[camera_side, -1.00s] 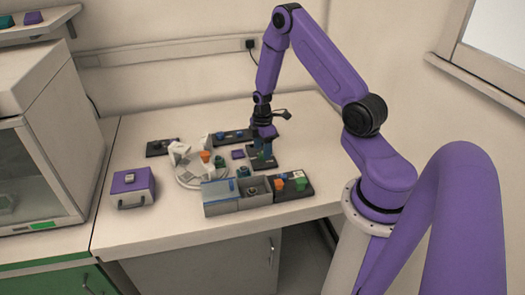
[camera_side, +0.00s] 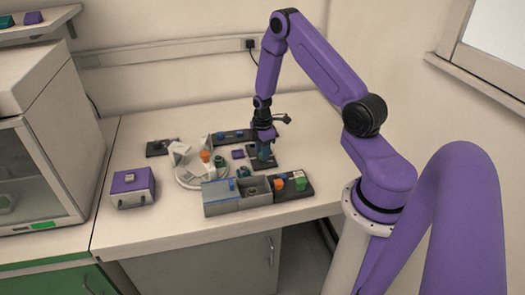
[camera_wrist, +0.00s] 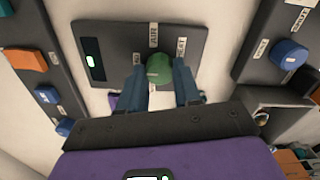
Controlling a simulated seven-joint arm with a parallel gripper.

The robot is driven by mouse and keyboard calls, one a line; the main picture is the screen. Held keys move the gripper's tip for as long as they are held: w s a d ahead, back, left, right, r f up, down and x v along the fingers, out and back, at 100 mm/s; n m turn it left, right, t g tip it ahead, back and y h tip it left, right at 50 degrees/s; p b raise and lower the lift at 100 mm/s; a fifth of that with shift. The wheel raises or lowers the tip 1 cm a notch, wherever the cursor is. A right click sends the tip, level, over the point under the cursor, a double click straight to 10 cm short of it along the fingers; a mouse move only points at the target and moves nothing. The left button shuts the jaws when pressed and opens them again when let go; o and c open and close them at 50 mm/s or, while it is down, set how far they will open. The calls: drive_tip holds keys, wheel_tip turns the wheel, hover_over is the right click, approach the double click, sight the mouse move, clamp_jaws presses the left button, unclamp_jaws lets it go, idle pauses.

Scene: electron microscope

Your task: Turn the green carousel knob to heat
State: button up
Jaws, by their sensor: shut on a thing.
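The green knob (camera_wrist: 158,68) sits on a dark panel (camera_wrist: 118,38) in the wrist view. My gripper (camera_wrist: 159,84) has one blue-grey finger on each side of it and is shut on it. Small white labels stand around the knob; one beyond it seems to read AIR and one to its right HEAT. I cannot tell which label the knob points at. In the side view, my gripper (camera_side: 264,150) is down at the panel (camera_side: 276,161) and hides the knob.
A white round carousel (camera_side: 188,182) with an orange-topped part stands left of my gripper. Grey bins (camera_side: 222,205) and another dark panel (camera_side: 300,192) lie in front. A purple box (camera_side: 130,200) stands at far left. The bench front is clear.

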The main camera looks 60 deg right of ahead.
drive_tip(key=m, duration=0.6)
drive_tip(key=shift+m, duration=0.4)
drive_tip(key=m, duration=1)
drive_tip(key=shift+m, duration=0.4)
drive_tip(key=m, duration=0.3)
drive_tip(key=shift+m, duration=0.3)
drive_tip(key=m, duration=0.3)
drive_tip(key=shift+m, duration=2.2)
